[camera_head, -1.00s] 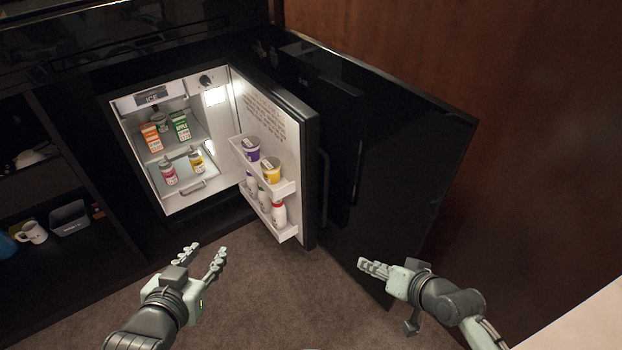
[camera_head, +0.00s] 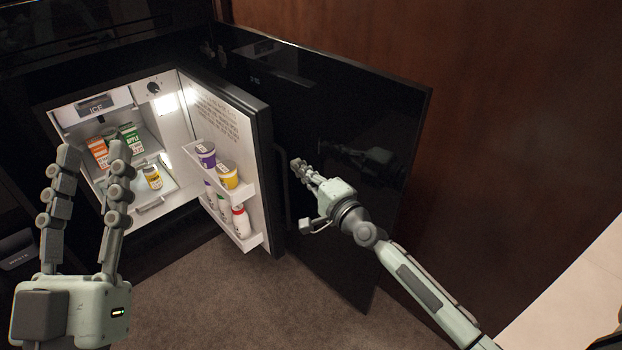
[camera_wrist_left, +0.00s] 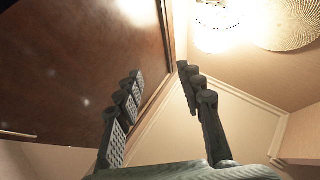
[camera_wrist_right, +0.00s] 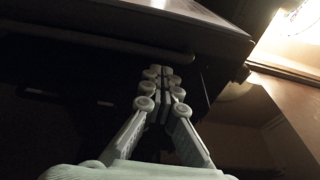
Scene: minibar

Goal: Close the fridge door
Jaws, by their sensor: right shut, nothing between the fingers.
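The fridge (camera_head: 100,128) stands open in the head view, its lit inside showing. Its door (camera_head: 264,170) is swung out towards me, with cups and bottles in its inner shelves. A dark bar handle (camera_head: 283,180) runs down the door's outer side. My right gripper (camera_head: 297,163) is shut and empty, its tips close beside the handle on the door's outer side; I cannot tell whether they touch. The right wrist view also shows its closed fingers (camera_wrist_right: 162,75) below a dark bar. My left gripper (camera_head: 92,150) is open and empty, raised in front of the fridge.
A glossy black cabinet panel (camera_head: 350,130) stands open behind the fridge door, close to my right arm. A brown wood wall (camera_head: 500,100) is on the right. Carpet (camera_head: 210,290) is clear below.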

